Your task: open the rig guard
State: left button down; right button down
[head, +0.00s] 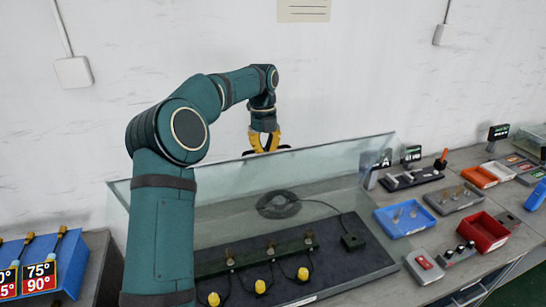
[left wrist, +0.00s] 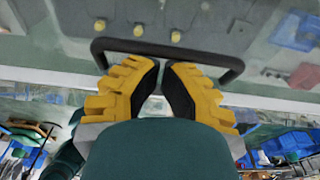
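The rig guard (head: 345,165) is a clear, glass-like panel standing tall over the dark rig board (head: 330,265), its upper edge running across the head view. A black bar handle (left wrist: 205,54) crosses the left wrist view, and part of it shows below my fingers in the head view. My left gripper (head: 264,150) has yellow fingers with black pads and is at this handle. In the left wrist view the left gripper's fingertips (left wrist: 161,64) nearly meet beside the bar, which runs across them rather than clearly between the pads. Contact cannot be told. My right gripper is out of view.
To the right stand a blue tray (head: 405,231), a red bin (head: 483,240) and other small parts. A blue angle-labelled rack (head: 70,267) stands left. The wall is close behind.

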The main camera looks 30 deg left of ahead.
pick_arm(q)
jog(key=shift+w+a, duration=0.2)
jog(key=shift+a, duration=0.15)
dwell(0.3)
jog(key=r, duration=0.7)
jog(key=shift+w+a+r, duration=0.15)
jog(key=shift+w+a, duration=0.1)
jog(key=shift+w, duration=0.1)
jog(key=shift+r, duration=0.15)
jog(key=shift+s, duration=0.1)
